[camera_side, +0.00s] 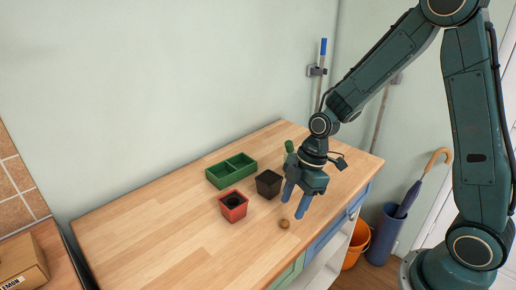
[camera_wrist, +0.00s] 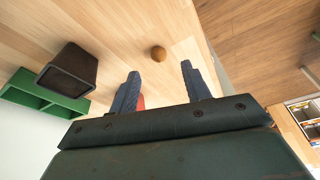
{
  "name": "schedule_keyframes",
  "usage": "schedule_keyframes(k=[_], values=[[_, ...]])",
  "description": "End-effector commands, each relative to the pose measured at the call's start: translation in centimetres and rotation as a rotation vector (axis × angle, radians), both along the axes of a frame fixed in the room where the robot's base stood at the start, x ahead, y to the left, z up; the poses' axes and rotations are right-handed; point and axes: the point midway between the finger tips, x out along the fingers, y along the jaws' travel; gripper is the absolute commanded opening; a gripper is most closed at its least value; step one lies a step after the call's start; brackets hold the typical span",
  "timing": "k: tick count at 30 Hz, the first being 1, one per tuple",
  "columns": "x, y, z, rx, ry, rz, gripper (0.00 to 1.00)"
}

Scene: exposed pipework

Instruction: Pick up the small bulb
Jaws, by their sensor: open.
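The small bulb (camera_side: 284,224) is round and brown and lies on the wooden worktop near its front edge. It also shows in the wrist view (camera_wrist: 158,53), beyond the fingertips and between their lines. My gripper (camera_side: 294,204) is open and empty, with its blue fingers pointing down above the worktop, close to the bulb. In the wrist view, my gripper (camera_wrist: 160,68) has a clear gap between its fingers. The bulb is apart from both fingers, as far as the wrist view shows.
A red pot (camera_side: 233,208) and a black pot (camera_side: 268,185) stand left of my gripper. A green two-part tray (camera_side: 218,178) lies behind them. A green-handled object (camera_side: 289,147) is partly hidden behind my wrist. The worktop's left side (camera_side: 140,230) is clear.

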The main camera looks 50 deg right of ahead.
Motion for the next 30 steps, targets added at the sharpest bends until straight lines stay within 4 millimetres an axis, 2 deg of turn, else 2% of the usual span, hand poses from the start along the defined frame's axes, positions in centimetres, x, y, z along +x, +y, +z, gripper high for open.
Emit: schedule_keyframes(k=[8,21,30], values=[[0.1,0.1,-0.7,0.001,0.002,0.0,0.48],[0.5,1.1,-4.5,0.0,0.002,0.001,0.48],[0.6,1.2,-5.0,-0.001,0.001,-0.001,0.48]])
